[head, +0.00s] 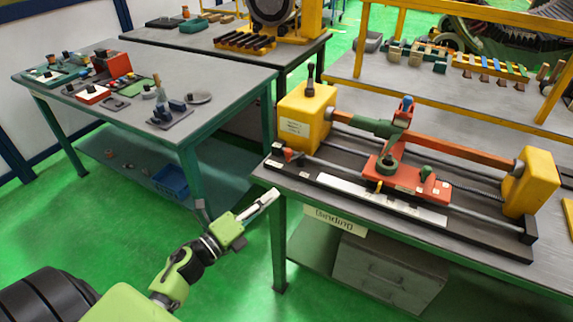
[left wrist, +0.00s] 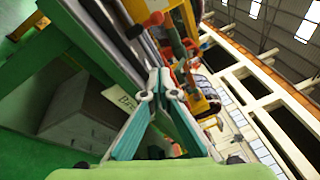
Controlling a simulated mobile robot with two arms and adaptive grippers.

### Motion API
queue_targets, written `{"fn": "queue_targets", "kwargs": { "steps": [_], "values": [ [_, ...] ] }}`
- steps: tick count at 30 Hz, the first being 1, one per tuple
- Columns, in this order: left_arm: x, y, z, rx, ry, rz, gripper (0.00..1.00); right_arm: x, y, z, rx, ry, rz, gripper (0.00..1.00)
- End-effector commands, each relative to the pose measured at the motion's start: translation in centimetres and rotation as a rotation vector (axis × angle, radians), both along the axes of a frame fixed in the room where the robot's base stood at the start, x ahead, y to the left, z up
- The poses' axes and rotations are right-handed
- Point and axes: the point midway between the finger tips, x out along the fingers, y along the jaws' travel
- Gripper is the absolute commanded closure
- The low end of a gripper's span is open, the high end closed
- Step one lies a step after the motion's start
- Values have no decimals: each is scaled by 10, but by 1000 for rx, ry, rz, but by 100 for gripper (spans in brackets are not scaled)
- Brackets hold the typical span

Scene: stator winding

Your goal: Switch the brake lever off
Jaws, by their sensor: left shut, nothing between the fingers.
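The winding machine stands on the right table in the head view, with a yellow housing (head: 302,115) at its left end. A black-knobbed lever (head: 310,80) stands upright on that housing. A small lever with an orange-red knob (head: 290,155) sits low at the machine's left front corner. No label shows which one is the brake lever. My left gripper (head: 274,195) is shut and empty, in front of the table's left corner, apart from both levers. In the left wrist view its fingers (left wrist: 160,76) meet, and an orange-red knob (left wrist: 157,18) shows beyond them. My right gripper is out of view.
A red carriage with a green fixture (head: 388,165) sits mid-machine. A second table with parts (head: 235,85) stands at left. Green floor is clear between the tables.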

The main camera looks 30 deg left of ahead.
Motion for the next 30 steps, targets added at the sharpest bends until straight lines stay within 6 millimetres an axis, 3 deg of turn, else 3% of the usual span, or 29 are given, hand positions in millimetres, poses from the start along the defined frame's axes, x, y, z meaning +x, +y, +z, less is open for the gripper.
{"fn": "queue_targets", "kwargs": {
  "steps": [14,21,30],
  "values": [
    [92,-27,14,-4,-3,0,100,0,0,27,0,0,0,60],
    [103,2,25,0,0,1,100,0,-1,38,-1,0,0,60],
    [105,7,26,-1,-1,0,100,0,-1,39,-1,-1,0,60]
  ]
}}
